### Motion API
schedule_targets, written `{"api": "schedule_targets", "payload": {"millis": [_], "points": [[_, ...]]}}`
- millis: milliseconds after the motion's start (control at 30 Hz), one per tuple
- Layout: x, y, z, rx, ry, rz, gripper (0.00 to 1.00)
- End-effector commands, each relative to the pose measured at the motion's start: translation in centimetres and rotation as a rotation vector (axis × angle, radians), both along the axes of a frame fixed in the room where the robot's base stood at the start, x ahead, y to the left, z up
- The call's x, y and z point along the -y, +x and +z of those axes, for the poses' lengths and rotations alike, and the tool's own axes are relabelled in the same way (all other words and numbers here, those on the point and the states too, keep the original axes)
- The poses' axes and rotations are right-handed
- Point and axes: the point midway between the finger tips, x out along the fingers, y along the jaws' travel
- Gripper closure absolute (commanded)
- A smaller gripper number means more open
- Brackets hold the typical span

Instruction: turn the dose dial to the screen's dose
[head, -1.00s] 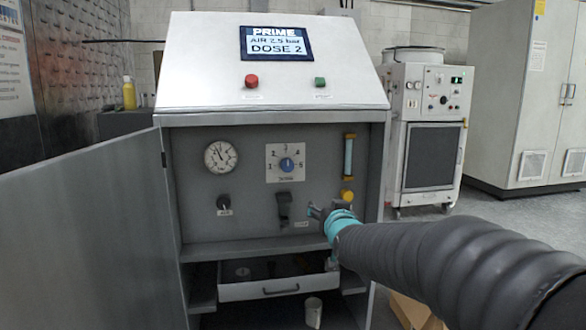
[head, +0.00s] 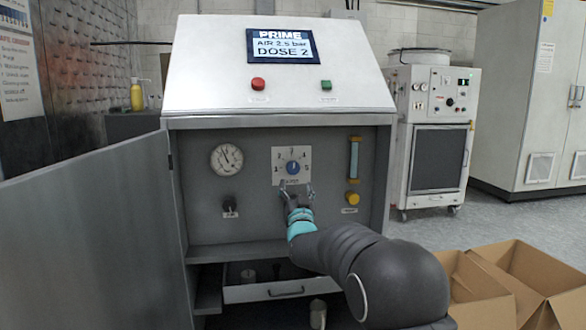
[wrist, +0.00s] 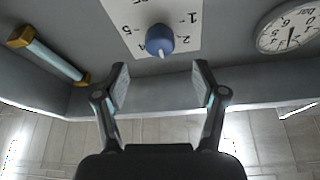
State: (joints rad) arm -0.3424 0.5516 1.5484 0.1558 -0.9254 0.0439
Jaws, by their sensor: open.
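The screen (head: 282,46) reads PRIME, AIR 2.5 bar, DOSE 2. The dose dial is a blue knob (head: 292,167) on a white numbered plate (head: 278,155). In the wrist view, which is upside down, the knob (wrist: 160,40) shows beyond the fingertips. Its white mark points down there, with the 2 to its right; the exact number it meets is hard to read. My gripper (head: 297,190) is open and empty just below the plate in the head view. In the wrist view its fingers (wrist: 160,82) stand spread, apart from the knob.
A round gauge (head: 227,161) and black knob (head: 230,203) are left of the dial; a yellow-capped tube (head: 354,158) and yellow knob (head: 352,198) are right. The cabinet door (head: 90,230) stands open at left. A drawer (head: 275,291) is below; cardboard boxes (head: 540,275) are at lower right.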

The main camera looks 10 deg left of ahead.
Motion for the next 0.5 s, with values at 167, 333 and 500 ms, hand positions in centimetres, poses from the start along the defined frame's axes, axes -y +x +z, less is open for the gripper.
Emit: {"api": "schedule_targets", "payload": {"millis": [167, 333, 500], "points": [[-0.5, 2.7, 1.2, 0.001, 0.000, 0.000, 0.30], [-1.0, 4.9, 2.2, 0.001, 0.000, 0.000, 0.30], [-1.4, 6.7, 2.9, 0.000, 0.000, 0.000, 0.30]]}}
